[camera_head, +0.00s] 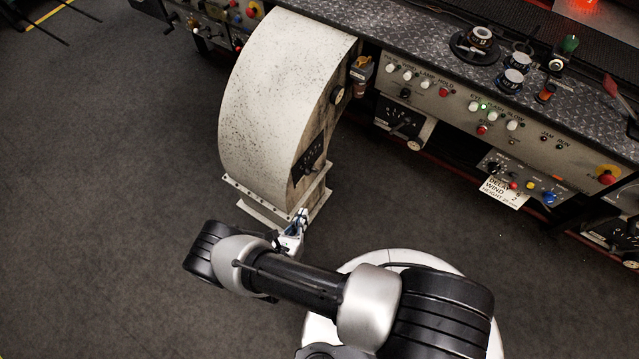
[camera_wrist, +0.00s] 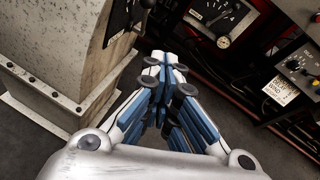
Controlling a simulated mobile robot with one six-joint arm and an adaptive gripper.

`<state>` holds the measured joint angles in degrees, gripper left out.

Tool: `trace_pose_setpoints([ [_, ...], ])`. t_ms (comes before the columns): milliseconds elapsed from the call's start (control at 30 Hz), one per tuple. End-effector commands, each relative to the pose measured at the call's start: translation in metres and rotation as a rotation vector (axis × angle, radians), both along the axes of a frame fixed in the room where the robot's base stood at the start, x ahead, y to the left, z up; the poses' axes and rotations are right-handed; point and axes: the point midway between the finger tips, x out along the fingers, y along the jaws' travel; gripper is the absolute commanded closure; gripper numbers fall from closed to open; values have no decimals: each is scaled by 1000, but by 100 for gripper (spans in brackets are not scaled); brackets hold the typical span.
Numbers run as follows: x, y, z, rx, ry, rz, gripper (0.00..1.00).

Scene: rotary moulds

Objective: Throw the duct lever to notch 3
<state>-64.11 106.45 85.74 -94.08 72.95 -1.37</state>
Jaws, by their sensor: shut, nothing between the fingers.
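The large pale, speckled curved duct (camera_head: 268,100) stands left of the console; its bolted base shows in the wrist view (camera_wrist: 48,108). The duct lever's black notch plate (camera_head: 308,180) is on its right side, low down. In the wrist view this plate (camera_wrist: 122,18) is cut off by the top edge, with the lever knob (camera_wrist: 147,4) at its right. The notch marks are too small to read. My gripper (camera_head: 303,214) is shut and empty, near the duct's base and below the lever, apart from it. Its closed fingers (camera_wrist: 168,64) show in the wrist view.
A console (camera_head: 455,95) with knobs, buttons and lamps runs along the right. Another black lever plate (camera_head: 402,118) hangs under it, with a small gauge (camera_head: 413,145). A white paper note (camera_head: 504,192) hangs from the lower panel. The dark floor (camera_head: 110,170) at left is clear.

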Motion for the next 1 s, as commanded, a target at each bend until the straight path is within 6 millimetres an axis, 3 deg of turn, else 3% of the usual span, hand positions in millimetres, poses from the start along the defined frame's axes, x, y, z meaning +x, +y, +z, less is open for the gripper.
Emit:
trace_pose_setpoints([
  [100, -7, 17, -6, -12, -15, 119, 100],
  [267, 2, 17, -10, -10, -18, 138, 100],
  [700, 83, -11, -37, -11, -17, 131, 100],
  [1000, 115, -14, -18, -12, -15, 134, 100],
])
